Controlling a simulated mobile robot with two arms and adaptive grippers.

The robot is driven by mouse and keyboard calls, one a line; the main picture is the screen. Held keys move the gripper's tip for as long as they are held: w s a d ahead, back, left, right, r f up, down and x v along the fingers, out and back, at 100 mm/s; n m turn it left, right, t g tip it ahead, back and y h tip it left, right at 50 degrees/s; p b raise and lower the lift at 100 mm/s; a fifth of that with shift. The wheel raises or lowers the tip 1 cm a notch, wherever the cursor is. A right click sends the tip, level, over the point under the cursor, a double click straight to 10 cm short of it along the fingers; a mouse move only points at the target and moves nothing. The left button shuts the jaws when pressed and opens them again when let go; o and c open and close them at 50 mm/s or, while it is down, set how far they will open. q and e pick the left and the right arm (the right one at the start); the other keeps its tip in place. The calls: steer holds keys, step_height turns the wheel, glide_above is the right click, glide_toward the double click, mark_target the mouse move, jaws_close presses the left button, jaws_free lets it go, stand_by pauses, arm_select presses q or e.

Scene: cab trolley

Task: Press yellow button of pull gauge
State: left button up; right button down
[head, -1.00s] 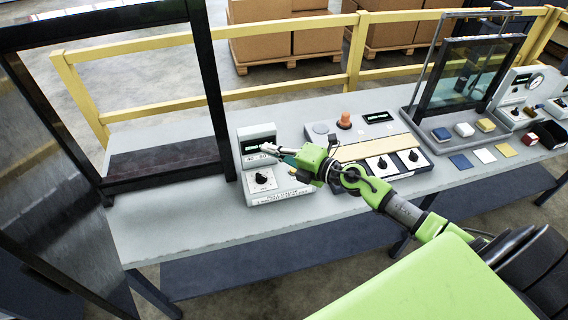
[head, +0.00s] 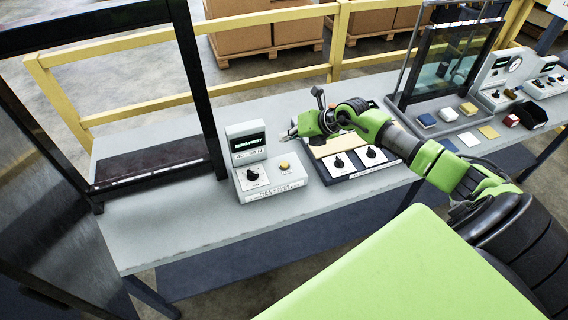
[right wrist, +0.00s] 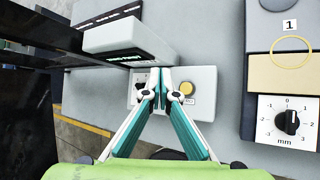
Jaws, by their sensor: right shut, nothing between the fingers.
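The gauge is a grey box with an upright display (head: 248,145) and a sloped front panel (head: 272,187). The panel carries a black knob (head: 252,174) and a round yellow button (head: 284,165). My right gripper (head: 290,134) is shut and empty, raised above and behind the button, to the right of the display. In the right wrist view the shut fingertips (right wrist: 158,72) lie between the knob (right wrist: 141,86) and the yellow button (right wrist: 186,88), and hide part of the panel. My left gripper is out of view.
Colored blocks (head: 447,114) and a glass screen (head: 450,65) are farther right. The table front (head: 180,225) is clear.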

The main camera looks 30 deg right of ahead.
mark_target(286, 164)
step_height(286, 164, down, 8)
steer(key=b, duration=0.6)
steer(key=shift+f+b, duration=0.4)
steer(key=shift+b, duration=0.05)
stand_by(0.8)
steer(key=shift+f, duration=0.35)
steer(key=shift+f+b, duration=0.5)
steer(key=shift+f, duration=0.1)
stand_by(0.6)
steer(key=shift+r, duration=0.15)
steer(key=shift+r+p, duration=0.85)
steer(key=shift+p, duration=0.1)
